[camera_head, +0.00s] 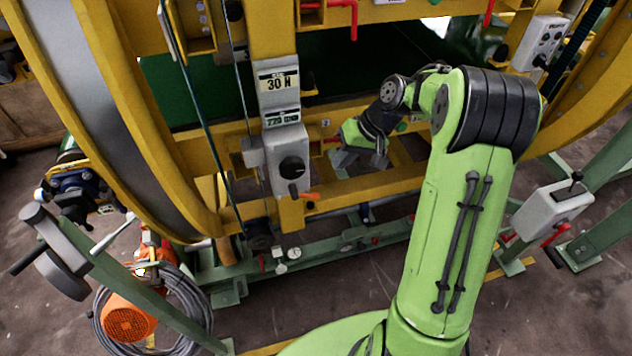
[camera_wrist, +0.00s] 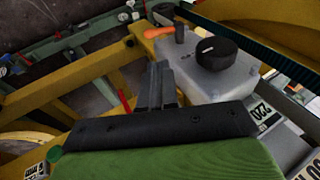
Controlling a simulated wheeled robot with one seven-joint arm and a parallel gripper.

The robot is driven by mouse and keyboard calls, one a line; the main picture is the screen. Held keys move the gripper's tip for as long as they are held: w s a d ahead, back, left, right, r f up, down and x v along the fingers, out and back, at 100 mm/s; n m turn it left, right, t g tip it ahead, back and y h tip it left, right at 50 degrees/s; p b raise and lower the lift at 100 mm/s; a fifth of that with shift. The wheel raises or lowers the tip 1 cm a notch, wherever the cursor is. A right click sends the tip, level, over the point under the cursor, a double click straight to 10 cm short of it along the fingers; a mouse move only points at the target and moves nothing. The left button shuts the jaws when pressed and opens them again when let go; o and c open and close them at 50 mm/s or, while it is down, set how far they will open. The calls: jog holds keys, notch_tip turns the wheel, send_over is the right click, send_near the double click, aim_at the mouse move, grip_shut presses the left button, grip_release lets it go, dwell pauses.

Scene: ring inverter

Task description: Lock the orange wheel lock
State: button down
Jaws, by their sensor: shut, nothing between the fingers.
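The orange wheel lock (camera_head: 305,196) is a small orange lever at the lower end of a grey box (camera_head: 281,152) on the yellow frame. In the head view it points right, roughly level. The wrist view shows the orange lever (camera_wrist: 158,33) beside the grey box (camera_wrist: 222,78), which carries a black round knob (camera_wrist: 216,52). My gripper (camera_head: 345,158) is to the right of the box in the head view, apart from the lever. In the wrist view my gripper (camera_wrist: 160,68) has its fingers together and empty, with the lever beyond the fingertips.
Large yellow rings and beams (camera_head: 205,155) surround the box. A thin cable passes at its left. Another grey box (camera_head: 550,210) with a red lever stands at the right. An orange motor (camera_head: 130,318) and coiled hose are at lower left.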

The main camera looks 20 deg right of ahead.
aim_at(310, 194)
jog(key=b+x, duration=0.2)
jog(key=x, duration=1.2)
jog(key=shift+d+f+b, duration=0.1)
jog(key=shift+b, duration=0.25)
